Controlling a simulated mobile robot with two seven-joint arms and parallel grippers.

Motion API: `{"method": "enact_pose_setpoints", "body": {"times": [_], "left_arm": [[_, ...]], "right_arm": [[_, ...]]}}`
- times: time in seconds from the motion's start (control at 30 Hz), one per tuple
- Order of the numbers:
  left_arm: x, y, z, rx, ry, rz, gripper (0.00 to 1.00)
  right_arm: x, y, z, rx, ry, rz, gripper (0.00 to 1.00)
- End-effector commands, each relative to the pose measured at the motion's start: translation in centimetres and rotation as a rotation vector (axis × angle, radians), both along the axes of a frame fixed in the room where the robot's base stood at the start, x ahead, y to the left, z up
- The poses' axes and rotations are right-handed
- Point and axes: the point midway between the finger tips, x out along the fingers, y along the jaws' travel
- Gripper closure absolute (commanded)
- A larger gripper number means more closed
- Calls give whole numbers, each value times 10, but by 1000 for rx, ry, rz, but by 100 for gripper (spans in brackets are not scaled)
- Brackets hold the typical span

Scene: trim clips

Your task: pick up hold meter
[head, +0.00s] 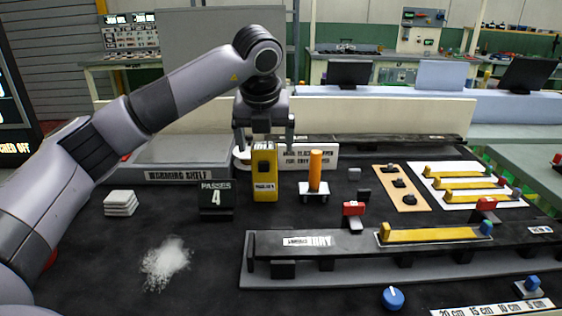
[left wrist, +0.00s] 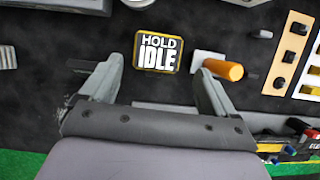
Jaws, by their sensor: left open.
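The hold meter (head: 264,172) is a yellow upright box with a dark front panel, standing on the black bench mat. In the left wrist view its top face (left wrist: 158,51) reads "HOLD IDLE". My left gripper (head: 265,142) points down at the top of the meter, with its fingers spread to either side. In the left wrist view the open fingers (left wrist: 158,70) stand left and right of the meter, with visible gaps; I see no contact. My right gripper is not in view.
An orange cylinder (head: 316,170) on a small white stand is close to the meter's right. A black "PASSES 4" sign (head: 216,197) stands to its left. The warming shelf (head: 178,175) is behind left. A long dark rail (head: 340,245) lies in front right. White granules (head: 166,262) lie front left.

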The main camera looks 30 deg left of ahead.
Motion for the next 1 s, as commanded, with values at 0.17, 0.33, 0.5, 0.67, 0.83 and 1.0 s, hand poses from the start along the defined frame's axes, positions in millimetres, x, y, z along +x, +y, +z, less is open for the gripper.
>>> {"method": "enact_pose_setpoints", "body": {"times": [0.17, 0.33, 0.5, 0.67, 0.83, 1.0], "left_arm": [[0, 9, 3, 21, -6, 30, 11], [5, 12, -12, 23, -6, 31, 11], [9, 16, -34, 22, -3, 31, 11], [16, 20, -55, 22, -5, 30, 11], [18, 22, -62, 22, -8, 29, 11], [18, 21, -62, 22, -8, 29, 14]], "right_arm": [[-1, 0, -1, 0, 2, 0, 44], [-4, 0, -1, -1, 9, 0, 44], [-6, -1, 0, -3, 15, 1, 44], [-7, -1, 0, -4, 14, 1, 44], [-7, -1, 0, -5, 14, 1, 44], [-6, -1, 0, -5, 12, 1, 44]]}}
